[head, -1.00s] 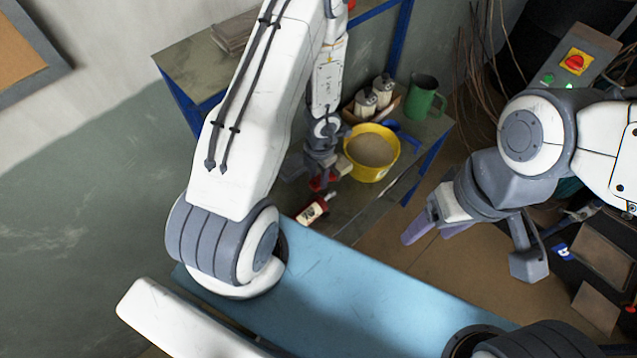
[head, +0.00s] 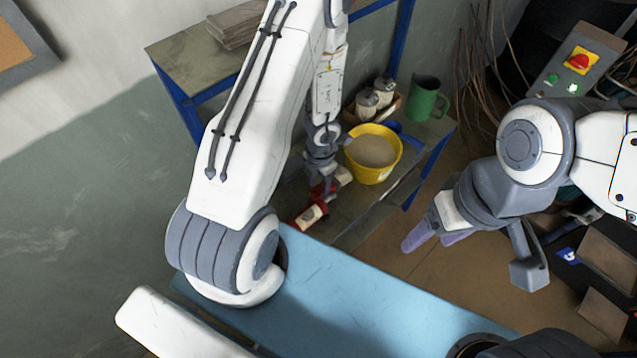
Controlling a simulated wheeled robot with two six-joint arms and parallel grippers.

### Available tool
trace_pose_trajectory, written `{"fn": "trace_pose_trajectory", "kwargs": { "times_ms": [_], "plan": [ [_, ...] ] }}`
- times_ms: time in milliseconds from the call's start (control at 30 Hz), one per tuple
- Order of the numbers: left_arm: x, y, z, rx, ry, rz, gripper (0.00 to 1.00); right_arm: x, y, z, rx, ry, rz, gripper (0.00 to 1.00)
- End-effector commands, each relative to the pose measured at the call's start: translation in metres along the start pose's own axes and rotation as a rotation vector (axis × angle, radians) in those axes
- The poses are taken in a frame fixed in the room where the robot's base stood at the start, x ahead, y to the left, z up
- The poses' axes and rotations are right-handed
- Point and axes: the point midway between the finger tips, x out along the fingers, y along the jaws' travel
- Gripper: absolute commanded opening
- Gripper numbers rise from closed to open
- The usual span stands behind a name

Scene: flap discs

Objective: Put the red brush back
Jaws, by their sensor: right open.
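My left gripper (head: 326,190) points down over the lower shelf, beside the yellow bucket. Small red parts (head: 318,188) show right at its fingertips. They may belong to the red brush, but the fingers partly cover them, and I cannot tell if the jaws hold anything. A red item with a cream label (head: 311,216) lies on the shelf just below and left of the fingertips. A cream piece (head: 344,175) shows right of the fingers. My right gripper (head: 431,243) is open and empty over the brown floor, right of the shelf.
The yellow bucket (head: 383,174) holds beige material. Behind it stand two pale canisters (head: 367,104) in a tray and a green mug (head: 425,97). Blue posts (head: 403,38) frame the shelf. A blue surface (head: 370,290) lies in front. A control box (head: 570,66) is at upper right.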

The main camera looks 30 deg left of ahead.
Motion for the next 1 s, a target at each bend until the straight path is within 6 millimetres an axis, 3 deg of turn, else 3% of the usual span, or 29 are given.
{"fn": "trace_pose_trajectory", "kwargs": {
  "times_ms": [533, 1000],
  "plan": [
    [-0.010, 0.000, 0.000, -0.002, 0.000, 0.000, 0.69, -0.010, -0.001, -0.001, 0.000, 0.000, 0.000, 0.66],
    [-0.074, 0.000, -0.001, -0.001, 0.001, 0.000, 0.69, -0.077, -0.006, -0.004, -0.006, 0.000, 0.000, 0.66]
  ]
}}
